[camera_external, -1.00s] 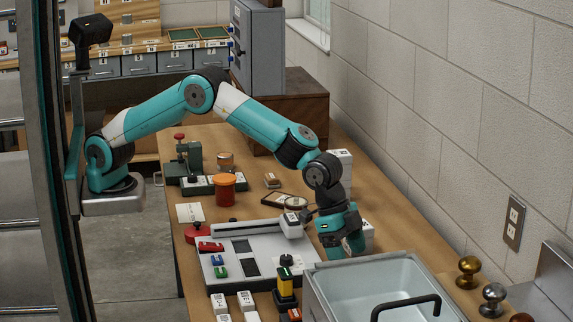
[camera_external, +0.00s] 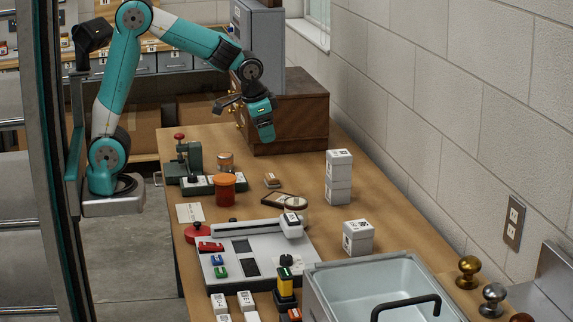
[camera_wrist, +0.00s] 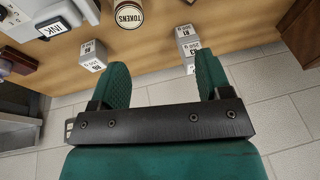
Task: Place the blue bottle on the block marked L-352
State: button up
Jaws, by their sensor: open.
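My gripper (camera_external: 265,137) is raised above the far part of the bench, in front of the brown wooden cabinet. In the wrist view its two green fingers (camera_wrist: 160,66) stand apart with nothing between them. I cannot make out a blue bottle in either view. White labelled blocks stand on the bench: a tall stack (camera_external: 339,178) toward the wall and a lower one (camera_external: 358,238) behind the basin. The wrist view shows two white labelled blocks (camera_wrist: 92,55) (camera_wrist: 187,42) near the bench edge. I cannot read L-352 on any of them.
A metal basin (camera_external: 315,292) stands at the near right. A pale tray (camera_external: 262,248) with small red, blue and green pieces lies beside it. An orange jar (camera_external: 225,190) and a green press (camera_external: 189,160) stand at left. A TOKENS tin (camera_wrist: 128,14) shows in the wrist view.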

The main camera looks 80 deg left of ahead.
jog(key=s+a+n+g, duration=0.1)
jog(key=s+a+n, duration=0.1)
jog(key=s+a, duration=0.2)
jog(key=s+a+n+g+y, duration=0.1)
jog(key=s+a, duration=0.4)
jog(key=s, duration=0.6)
jog(key=s+a+n+y, duration=0.1)
jog(key=s+a+n, duration=0.2)
jog(key=s+a, duration=0.2)
jog(key=s, duration=0.3)
jog(key=shift+s+f+n+g, duration=0.2)
jog(key=shift+n+g, duration=0.2)
